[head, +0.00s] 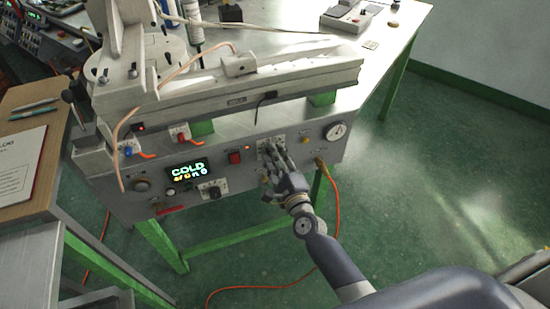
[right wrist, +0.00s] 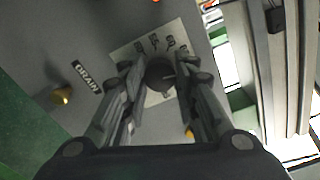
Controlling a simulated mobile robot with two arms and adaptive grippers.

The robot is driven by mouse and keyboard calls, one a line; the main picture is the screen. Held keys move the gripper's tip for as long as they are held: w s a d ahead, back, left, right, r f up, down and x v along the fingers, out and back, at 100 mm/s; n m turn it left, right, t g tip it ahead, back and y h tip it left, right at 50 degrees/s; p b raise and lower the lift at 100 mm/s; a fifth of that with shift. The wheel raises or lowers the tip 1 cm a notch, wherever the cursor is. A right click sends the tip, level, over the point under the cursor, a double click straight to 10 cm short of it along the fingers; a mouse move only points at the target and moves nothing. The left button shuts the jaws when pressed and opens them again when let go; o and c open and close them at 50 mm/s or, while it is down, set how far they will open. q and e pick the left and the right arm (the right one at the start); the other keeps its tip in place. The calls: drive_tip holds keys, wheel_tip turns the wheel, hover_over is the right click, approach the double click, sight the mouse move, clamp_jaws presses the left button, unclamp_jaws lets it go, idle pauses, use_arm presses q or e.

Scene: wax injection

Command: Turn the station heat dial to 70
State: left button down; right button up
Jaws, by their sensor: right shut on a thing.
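A dark round dial (right wrist: 160,74) sits on a white scale plate (right wrist: 146,45) on the station's front panel, with a light pointer mark on its face. A display (head: 188,170) reads COLD, with a smaller unclear line below. My left gripper is not in view.
Another black dial (head: 213,191) is on the panel left of my right gripper. A red switch (head: 235,157), a round gauge (head: 336,131) and a yellow knob (head: 305,139) are nearby. A brass fitting (right wrist: 62,96) sits beside a DRAIN label. An orange cable (head: 337,215) hangs to the floor.

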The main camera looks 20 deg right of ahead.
drive_tip(key=shift+m, duration=0.4)
drive_tip(key=o, duration=1.1)
drive_tip(key=shift+c, duration=0.2)
drive_tip(key=shift+s, duration=0.1)
drive_tip(key=s, duration=1.2)
drive_tip(key=shift+d, duration=0.35)
drive_tip(key=shift+w, duration=0.1)
